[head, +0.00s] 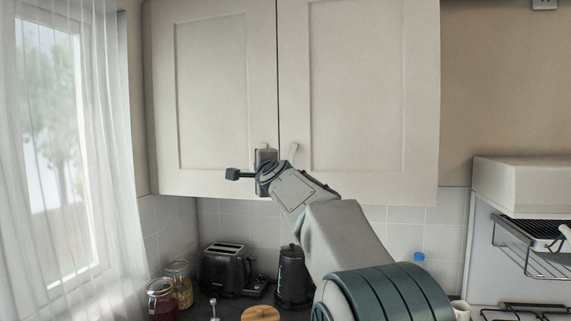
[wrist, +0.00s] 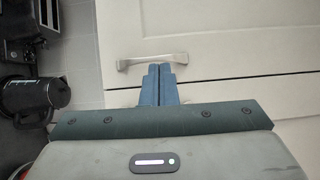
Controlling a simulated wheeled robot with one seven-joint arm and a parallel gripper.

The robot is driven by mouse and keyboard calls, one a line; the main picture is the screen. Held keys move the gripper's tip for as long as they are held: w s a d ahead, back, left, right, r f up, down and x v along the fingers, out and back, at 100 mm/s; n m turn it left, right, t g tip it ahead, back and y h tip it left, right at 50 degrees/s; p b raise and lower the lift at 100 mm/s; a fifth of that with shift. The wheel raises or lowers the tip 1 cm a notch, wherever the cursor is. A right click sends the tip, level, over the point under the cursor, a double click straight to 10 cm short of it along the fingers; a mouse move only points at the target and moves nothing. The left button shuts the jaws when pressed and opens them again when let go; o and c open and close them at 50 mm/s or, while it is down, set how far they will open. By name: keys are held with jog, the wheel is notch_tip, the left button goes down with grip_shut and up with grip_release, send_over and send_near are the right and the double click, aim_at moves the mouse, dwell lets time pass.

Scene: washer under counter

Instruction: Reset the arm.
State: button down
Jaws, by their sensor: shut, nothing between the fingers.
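My gripper (wrist: 159,84) is shut and empty in the wrist view, with its two blue-grey fingers side by side. The fingertips appear just beside a metal handle (wrist: 151,61) on a cream cupboard door; I cannot tell whether they touch it. In the head view my arm reaches up from the lower right, and my gripper (head: 264,168) is in front of the lower edge of the wall cupboard (head: 215,90). Both cupboard doors look shut. The right door's handle (head: 294,152) shows just right of my gripper. The left handle is partly hidden behind it.
Below the cupboard, a black toaster (head: 226,270), a black kettle (head: 293,277) and glass jars (head: 162,299) stand on the dark counter. A curtained window (head: 60,150) is on the left. A hob with a rack (head: 530,250) is on the right.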

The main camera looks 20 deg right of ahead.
jog(key=a+p, duration=0.1)
jog(key=a, duration=0.5)
jog(key=s+a+f+n+g+y, duration=0.2)
jog(key=s+f+n+g, duration=0.75)
jog(key=s+f, duration=1)
jog(key=s+d+f+n+g, duration=0.1)
jog(key=s+f+n, duration=0.1)
jog(key=s+f, duration=0.3)
jog(key=s+d+f+n+g+h, duration=0.1)
jog(key=s+f, duration=0.4)
jog(key=s, duration=0.6)
jog(key=s+d+f+n+g+h, duration=0.1)
jog(key=s+d+f+n+g, duration=0.1)
jog(key=s+f+n, duration=0.3)
jog(key=s, duration=0.3)
jog(key=shift+d+f+g, duration=0.2)
jog(key=shift+d+g, duration=0.05)
jog(key=shift+g, duration=0.1)
jog(key=shift+w+a+n, duration=0.1)
jog(key=shift+n, duration=0.15)
